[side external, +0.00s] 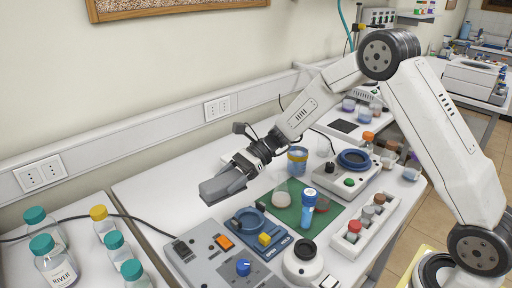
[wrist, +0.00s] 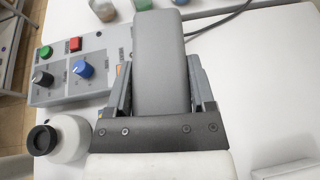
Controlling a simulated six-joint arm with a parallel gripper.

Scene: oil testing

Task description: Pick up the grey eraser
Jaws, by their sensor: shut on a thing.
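The grey eraser is a plain dark-grey block. In the wrist view the eraser (wrist: 162,60) stands out lengthwise between the two fingers of my gripper (wrist: 158,85), which is shut on it. In the side view my gripper (side external: 241,167) holds the eraser (side external: 222,185) in the air above the white table, left of the green mat. The far end of the eraser points left and slightly down. The fingers cover part of its sides.
A grey control box (side external: 222,256) with knobs stands below and in front. Teal-capped bottles (side external: 54,262) stand at left. The table's back-left area is clear.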

